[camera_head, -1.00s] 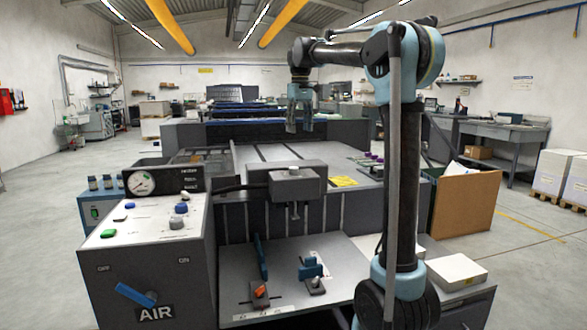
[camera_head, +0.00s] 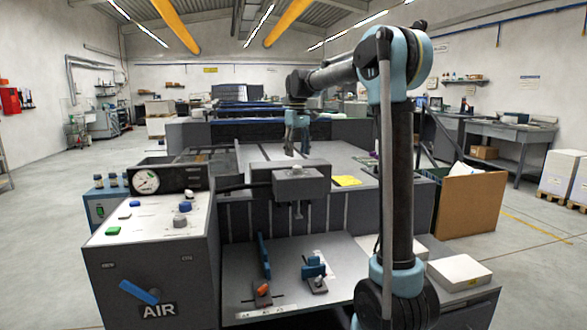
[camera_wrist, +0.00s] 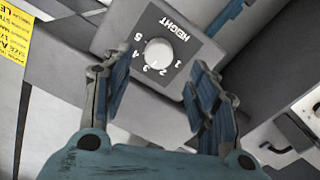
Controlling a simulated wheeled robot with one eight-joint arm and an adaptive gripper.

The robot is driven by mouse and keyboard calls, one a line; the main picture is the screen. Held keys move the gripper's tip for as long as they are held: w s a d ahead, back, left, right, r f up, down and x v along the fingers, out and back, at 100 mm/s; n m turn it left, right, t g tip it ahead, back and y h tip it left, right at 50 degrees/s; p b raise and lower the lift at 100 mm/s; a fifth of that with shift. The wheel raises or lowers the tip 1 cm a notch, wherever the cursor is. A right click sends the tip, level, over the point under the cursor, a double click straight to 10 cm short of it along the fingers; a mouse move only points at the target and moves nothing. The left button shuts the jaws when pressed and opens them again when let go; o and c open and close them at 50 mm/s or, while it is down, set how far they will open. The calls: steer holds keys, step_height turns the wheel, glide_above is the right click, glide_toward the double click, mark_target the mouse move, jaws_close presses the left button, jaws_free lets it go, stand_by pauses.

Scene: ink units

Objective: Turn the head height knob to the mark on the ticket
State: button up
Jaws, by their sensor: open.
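The head height knob (camera_wrist: 158,52) is a round pale knob on a dark plate marked HEIGHT and numbered around it. In the head view it is a small pale knob (camera_head: 296,170) on top of the grey head block (camera_head: 262,176). Its pointer setting is too small to read surely. My gripper (camera_wrist: 165,80) is open, its blue fingers on either side of the knob in the picture, apart from it. In the head view my gripper (camera_head: 297,150) hangs above and behind the block. A yellow printed paper (camera_wrist: 14,32) shows at the wrist view's left edge, also on the machine bed (camera_head: 346,181); I cannot tell whether it is the ticket.
A grey console (camera_head: 150,260) with a gauge, buttons and a blue AIR lever (camera_head: 139,292) stands at left.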

mark_target(297, 167)
step_height(297, 167, down, 7)
steer(key=shift+r, duration=0.1)
stand_by(0.4)
